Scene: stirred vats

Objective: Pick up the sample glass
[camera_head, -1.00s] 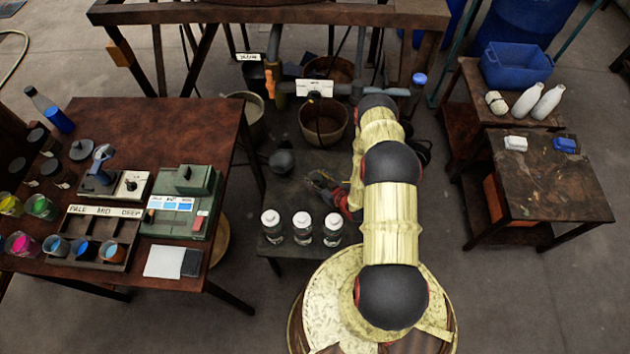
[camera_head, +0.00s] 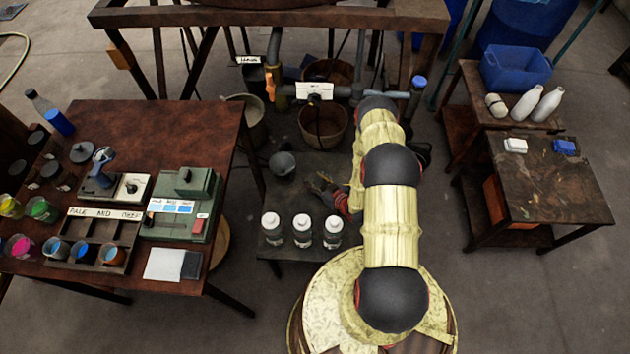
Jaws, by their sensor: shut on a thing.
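My gripper (camera_head: 320,183) is low over the dark low table, just behind the white-capped bottles. It is small and partly hidden by my own arm. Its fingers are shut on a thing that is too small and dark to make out. No sample glass can be clearly told in or at the fingers. A grey round cup (camera_head: 282,163) stands on the low table to the left of my gripper, apart from it. Several glasses with coloured liquid, one of them green (camera_head: 41,209), stand on the left table, far from my gripper.
Three white-capped bottles (camera_head: 302,231) stand at the low table's (camera_head: 272,190) front. A brown vat (camera_head: 323,125) and pipes are behind it. The left table (camera_head: 180,125) holds a rack (camera_head: 92,262) and a green device (camera_head: 181,205). A blue crate (camera_head: 516,66) is at the right.

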